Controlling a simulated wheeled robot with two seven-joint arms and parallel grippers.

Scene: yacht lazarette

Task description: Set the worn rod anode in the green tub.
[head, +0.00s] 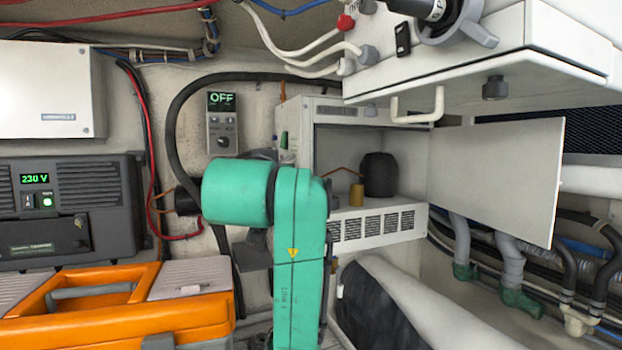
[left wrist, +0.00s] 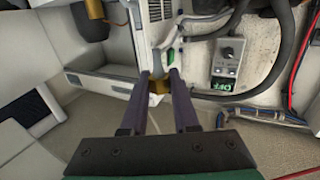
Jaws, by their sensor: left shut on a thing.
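My green left arm stands in the middle of the head view and hides its gripper there. In the left wrist view my left gripper (left wrist: 162,88) is shut, with a small brown-gold thing (left wrist: 157,86) between its fingertips. Only a little of that thing shows, so I cannot tell for sure whether it is the worn rod anode. I see no green tub in either view. My right gripper is not in view.
An open white cabinet (head: 378,242) holds a black cylinder (head: 380,175) and a brass-coloured one (head: 357,195). Its door (head: 497,182) stands open to the right. An orange toolbox (head: 120,315) is at lower left. A white box (head: 480,50) overhangs at upper right.

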